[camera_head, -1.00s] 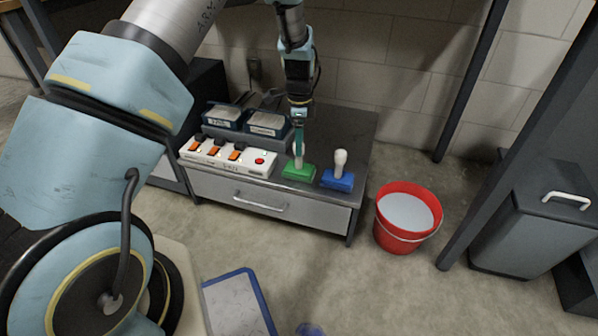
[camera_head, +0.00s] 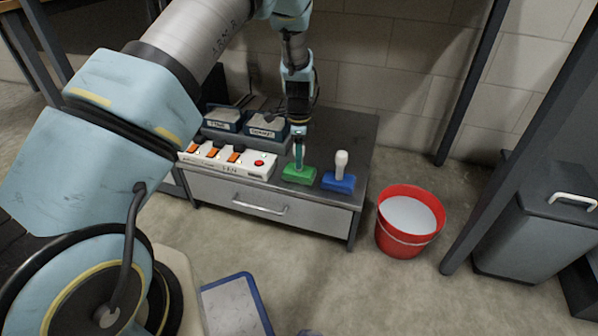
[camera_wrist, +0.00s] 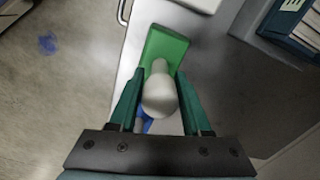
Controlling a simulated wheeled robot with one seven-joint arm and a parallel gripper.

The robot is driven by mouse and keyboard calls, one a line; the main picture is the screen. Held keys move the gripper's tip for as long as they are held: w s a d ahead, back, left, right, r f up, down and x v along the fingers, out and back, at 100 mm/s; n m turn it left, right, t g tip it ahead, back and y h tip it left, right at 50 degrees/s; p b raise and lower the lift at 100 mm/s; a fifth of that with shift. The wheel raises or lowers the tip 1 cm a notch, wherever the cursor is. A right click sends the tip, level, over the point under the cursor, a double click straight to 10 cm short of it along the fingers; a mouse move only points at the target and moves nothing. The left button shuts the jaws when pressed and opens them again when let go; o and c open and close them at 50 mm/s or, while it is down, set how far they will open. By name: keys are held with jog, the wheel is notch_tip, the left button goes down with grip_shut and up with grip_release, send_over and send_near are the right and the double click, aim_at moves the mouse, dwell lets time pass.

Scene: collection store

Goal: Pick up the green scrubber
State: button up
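The green scrubber (camera_head: 298,175) stands upright on the dark top of a low drawer cabinet (camera_head: 343,133), near its front edge. In the wrist view the scrubber (camera_wrist: 163,50) shows its green block and pale rounded handle. My gripper (camera_head: 298,160) is directly above it, pointing down. In the wrist view my gripper (camera_wrist: 160,100) is open, with one teal finger on each side of the handle knob. I cannot tell whether the fingers touch it. A blue scrubber (camera_head: 339,180) with a white handle stands just right of the green one.
A white power strip (camera_head: 228,160) with orange switches lies left of the scrubber. Blue boxes (camera_head: 266,127) stand behind it. A red bucket (camera_head: 408,222) is on the floor at right, near a grey bin (camera_head: 540,235). A blue-rimmed tray (camera_head: 232,305) lies in front.

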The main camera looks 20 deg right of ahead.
grip_shut()
dwell(0.9)
